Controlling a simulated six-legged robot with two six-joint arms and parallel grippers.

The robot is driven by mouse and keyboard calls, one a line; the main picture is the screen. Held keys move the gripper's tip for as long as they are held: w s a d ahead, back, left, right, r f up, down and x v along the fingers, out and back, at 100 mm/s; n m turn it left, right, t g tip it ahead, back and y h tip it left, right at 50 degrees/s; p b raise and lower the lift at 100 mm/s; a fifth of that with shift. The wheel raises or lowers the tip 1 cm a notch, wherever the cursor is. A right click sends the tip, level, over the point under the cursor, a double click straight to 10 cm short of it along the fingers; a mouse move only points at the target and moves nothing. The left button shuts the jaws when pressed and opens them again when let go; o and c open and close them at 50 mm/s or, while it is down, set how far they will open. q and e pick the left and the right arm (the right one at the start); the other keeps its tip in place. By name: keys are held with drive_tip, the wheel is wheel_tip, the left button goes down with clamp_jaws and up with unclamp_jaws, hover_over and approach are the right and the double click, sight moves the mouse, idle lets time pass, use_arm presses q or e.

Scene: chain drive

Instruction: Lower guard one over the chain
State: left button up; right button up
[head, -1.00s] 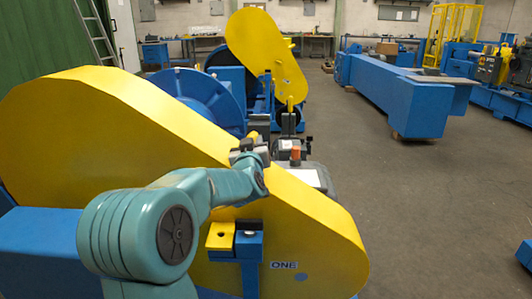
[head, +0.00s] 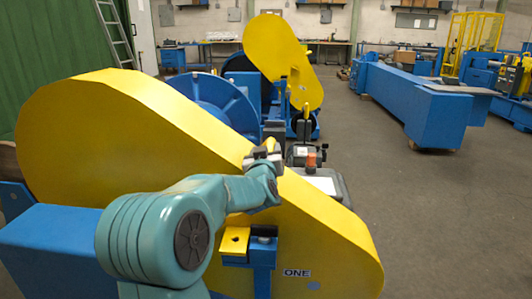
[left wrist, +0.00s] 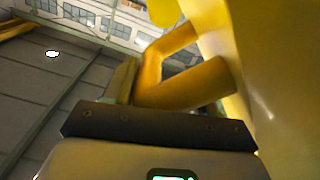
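Guard one (head: 120,125) is a large yellow cover marked ONE, sloping down to the right across the head view. My left gripper (head: 263,157) is at its upper edge, near the middle. In the left wrist view, a bent yellow handle (left wrist: 185,85) stands out from the guard's yellow face (left wrist: 285,70), close in front of my dark gripper palm (left wrist: 160,128). One finger (left wrist: 121,82) appears beside the handle; the other finger cannot be made out, so its grip is unclear. The chain is hidden. My right gripper is not in view.
A blue post (head: 263,265) with a yellow tab (head: 235,240) stands at the guard's near face. Behind are a blue wheel (head: 210,100) and a second yellow guard (head: 275,50), tilted up. A long blue beam (head: 410,100) lies right. Floor at right is clear.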

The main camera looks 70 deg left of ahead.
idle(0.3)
use_arm(q)
drive_tip(key=p+v, duration=0.2)
drive_tip(key=v, duration=1.4)
drive_tip(key=shift+p, duration=0.4)
drive_tip(key=shift+d, duration=0.2)
